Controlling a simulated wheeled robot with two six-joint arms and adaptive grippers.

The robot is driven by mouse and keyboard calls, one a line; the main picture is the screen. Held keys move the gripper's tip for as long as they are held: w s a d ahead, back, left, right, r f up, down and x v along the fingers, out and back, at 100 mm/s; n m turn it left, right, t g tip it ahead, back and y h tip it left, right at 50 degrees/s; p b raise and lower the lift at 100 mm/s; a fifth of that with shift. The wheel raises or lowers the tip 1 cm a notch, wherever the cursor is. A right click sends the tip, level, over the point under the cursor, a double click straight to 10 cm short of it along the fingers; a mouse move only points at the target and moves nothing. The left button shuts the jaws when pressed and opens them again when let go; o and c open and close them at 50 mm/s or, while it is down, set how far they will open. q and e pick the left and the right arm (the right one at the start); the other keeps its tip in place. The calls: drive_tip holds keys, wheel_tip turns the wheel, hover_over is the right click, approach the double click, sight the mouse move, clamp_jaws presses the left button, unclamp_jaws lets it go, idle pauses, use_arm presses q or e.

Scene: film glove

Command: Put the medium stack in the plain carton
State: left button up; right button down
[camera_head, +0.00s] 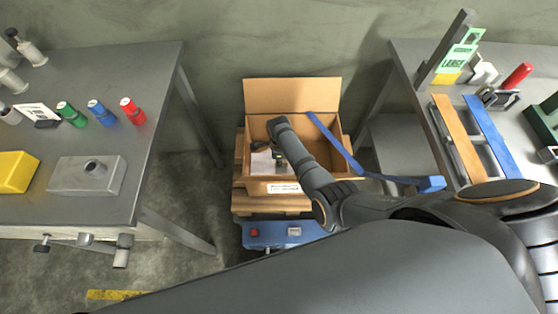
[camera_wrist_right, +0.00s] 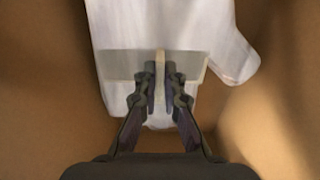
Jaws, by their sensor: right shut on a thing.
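The open cardboard carton (camera_head: 293,97) stands on a wooden pallet in the middle, its back flap raised and a white label on its front. My right arm reaches into it from the right. My right gripper (camera_wrist_right: 161,88) is shut on the white glove stack (camera_wrist_right: 160,30), on a pale upright part at its near edge, with a grey band across it. In the head view the stack (camera_head: 262,162) shows inside the carton, partly hidden by my right gripper (camera_head: 270,148). Brown carton walls surround the stack in the wrist view. I cannot tell if it touches the bottom. My left gripper is not in view.
A blue strap (camera_head: 345,153) runs from the carton's right rim towards the right table. That table holds a green size sign (camera_head: 458,58) and a red-handled tool (camera_head: 515,76). The left table (camera_head: 95,80) holds coloured bottles and a yellow bin (camera_head: 15,172).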

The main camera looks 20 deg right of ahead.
drive_tip(key=shift+f+b, duration=1)
drive_tip(key=shift+f, duration=0.3)
drive_tip(key=c, duration=1.4)
unclamp_jaws()
wheel_tip(320, 180, up, 12)
